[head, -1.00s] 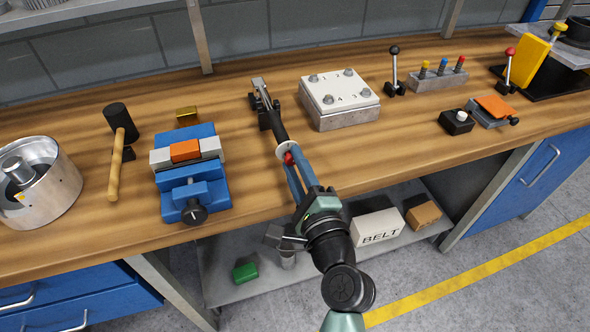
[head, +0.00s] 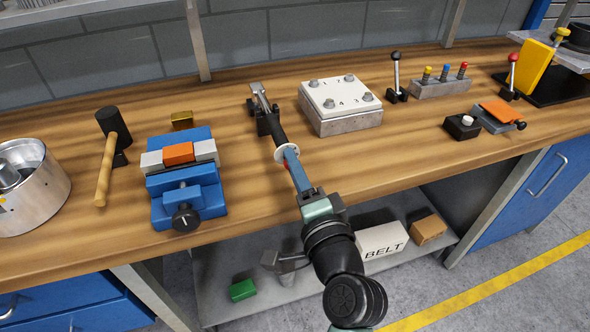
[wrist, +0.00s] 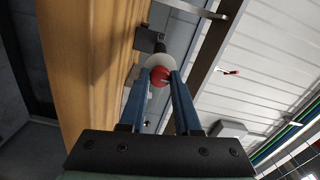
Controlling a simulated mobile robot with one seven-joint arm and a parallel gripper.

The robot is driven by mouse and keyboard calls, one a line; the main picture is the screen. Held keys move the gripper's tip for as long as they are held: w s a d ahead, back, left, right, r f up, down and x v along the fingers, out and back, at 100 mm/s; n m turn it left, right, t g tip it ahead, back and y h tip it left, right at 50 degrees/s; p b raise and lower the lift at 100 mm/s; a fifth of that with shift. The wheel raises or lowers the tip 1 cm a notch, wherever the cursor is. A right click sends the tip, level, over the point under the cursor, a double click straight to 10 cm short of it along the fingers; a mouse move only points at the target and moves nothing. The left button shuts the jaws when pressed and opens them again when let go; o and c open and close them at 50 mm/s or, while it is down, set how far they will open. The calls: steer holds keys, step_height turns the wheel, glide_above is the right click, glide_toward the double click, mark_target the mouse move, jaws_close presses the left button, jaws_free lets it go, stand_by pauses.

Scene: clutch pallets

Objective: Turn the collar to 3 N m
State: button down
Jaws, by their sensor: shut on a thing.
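The collar is a red round knob (wrist: 160,77) at the near end of a black-handled tool; in the wrist view it sits between my two blue fingers. A pale disc (head: 286,154) stands just behind it, and the black handle (head: 276,130) runs back to a dark clamp-like mount (head: 262,106) on the bench. My gripper (head: 288,158) is shut on the collar, in line with the handle. In the head view my fingers hide most of the collar. I cannot read any torque marks on the disc or collar.
A blue vise (head: 185,190) stands left of the tool, with a mallet (head: 106,168) beyond it. A block with a numbered white plate (head: 338,92) lies right of the handle. The bench's front edge runs beneath my gripper; the lower shelf holds a BELT box (head: 381,240).

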stand_by(0.4)
steer(key=c, duration=0.6)
jaws_free()
steer(key=b+v, duration=0.1)
steer(key=v, duration=1.2)
steer(key=shift+r, duration=0.1)
